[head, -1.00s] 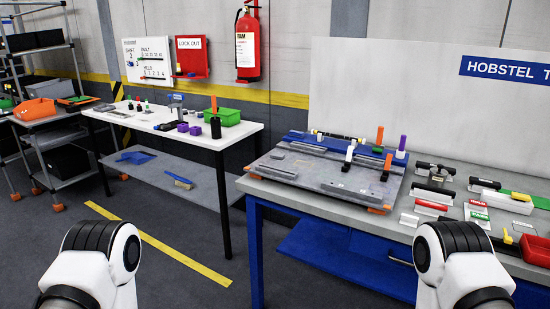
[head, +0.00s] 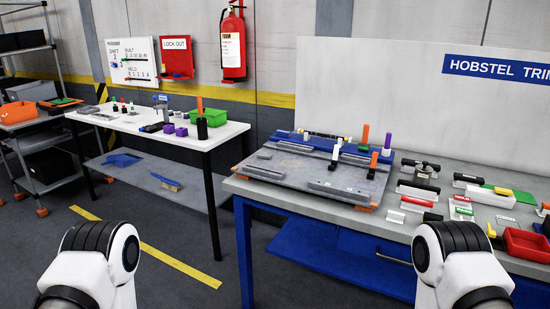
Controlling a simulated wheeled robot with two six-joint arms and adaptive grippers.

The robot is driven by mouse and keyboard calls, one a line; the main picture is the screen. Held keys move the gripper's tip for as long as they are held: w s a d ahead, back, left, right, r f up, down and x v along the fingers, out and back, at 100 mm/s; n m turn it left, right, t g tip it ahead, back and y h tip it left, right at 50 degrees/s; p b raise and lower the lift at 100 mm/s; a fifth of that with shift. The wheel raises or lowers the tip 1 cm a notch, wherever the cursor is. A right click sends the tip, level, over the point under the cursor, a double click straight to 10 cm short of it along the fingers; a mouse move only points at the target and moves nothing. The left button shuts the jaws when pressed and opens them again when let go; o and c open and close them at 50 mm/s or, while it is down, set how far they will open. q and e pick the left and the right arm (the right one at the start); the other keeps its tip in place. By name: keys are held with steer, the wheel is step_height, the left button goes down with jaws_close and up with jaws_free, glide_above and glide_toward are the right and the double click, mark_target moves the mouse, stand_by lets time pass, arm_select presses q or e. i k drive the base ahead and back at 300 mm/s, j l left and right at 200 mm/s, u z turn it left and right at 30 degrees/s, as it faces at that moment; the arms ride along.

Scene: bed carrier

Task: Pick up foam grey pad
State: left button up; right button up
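I cannot make out for certain which item is the foam grey pad. A grey bed carrier (head: 285,172) lies on the blue-legged workbench, with flat grey pieces on it. One flat grey piece (head: 338,191) lies near its front edge. Upright posts with orange, purple, white and black parts stand at its right and back. Both of my arms show only as white and black links at the bottom corners. Neither gripper is in the frame.
The workbench (head: 463,227) also holds several trowel-like tools (head: 418,191) and a red bin (head: 525,246) at the right. A white table (head: 216,135) with a green bin (head: 202,118) stands left. Open floor lies between them and me.

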mark_target(260, 156)
steer(key=i+j+z, duration=0.2)
steer(key=z, duration=0.25)
steer(key=i+j+z, duration=0.15)
steer(key=z, duration=0.35)
steer(key=i+j+z, duration=0.1)
steer(key=j+z, duration=0.35)
steer(key=i+j+z, duration=0.35)
steer(key=j, duration=1.7)
steer(key=j+z, duration=0.3)
steer(key=j, duration=1.75)
steer(key=i+l, duration=0.1)
steer(key=i, duration=0.15)
